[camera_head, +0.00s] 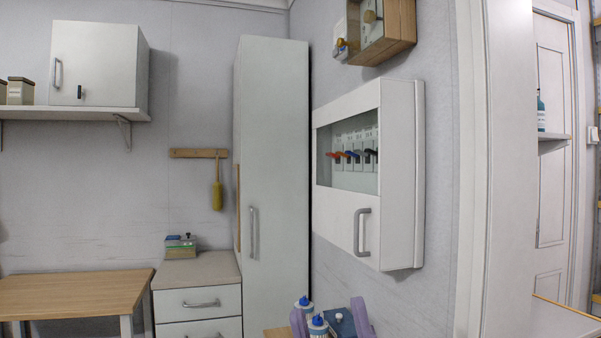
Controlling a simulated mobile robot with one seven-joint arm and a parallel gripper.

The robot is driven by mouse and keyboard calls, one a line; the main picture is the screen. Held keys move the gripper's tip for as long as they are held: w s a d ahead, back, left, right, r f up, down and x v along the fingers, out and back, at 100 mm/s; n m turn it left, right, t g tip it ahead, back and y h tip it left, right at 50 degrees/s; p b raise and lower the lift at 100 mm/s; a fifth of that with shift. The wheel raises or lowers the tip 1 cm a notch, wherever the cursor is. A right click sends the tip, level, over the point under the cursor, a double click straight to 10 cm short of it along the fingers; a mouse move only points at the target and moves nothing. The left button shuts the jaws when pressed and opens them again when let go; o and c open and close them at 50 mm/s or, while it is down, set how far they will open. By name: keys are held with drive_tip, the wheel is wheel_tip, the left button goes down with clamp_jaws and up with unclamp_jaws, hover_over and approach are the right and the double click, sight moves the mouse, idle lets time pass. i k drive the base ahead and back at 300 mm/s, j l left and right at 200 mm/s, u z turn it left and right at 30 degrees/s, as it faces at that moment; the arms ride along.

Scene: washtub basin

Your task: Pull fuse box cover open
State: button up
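The white fuse box (397,180) hangs on the grey wall right of centre. Its cover (336,222) faces left and looks shut against the box body. The cover has a window, and behind it a row of switches (354,155) shows, with red, blue and dark levers. A grey vertical bar handle (361,232) sits on the lower right part of the cover. Nothing touches the handle. My gripper is not clearly seen in this view.
A small wood-sided box (396,30) hangs above the fuse box. A tall white cabinet (278,190) stands left of it. Below are blue-capped bottles (317,326) and purple items (361,317). A door frame (508,170) stands at right. The space before the cover looks clear.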

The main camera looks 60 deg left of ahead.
sight(378, 231)
drive_tip(key=u, duration=1.6)
drive_tip(key=i+z, duration=0.1)
drive_tip(key=i, duration=0.3)
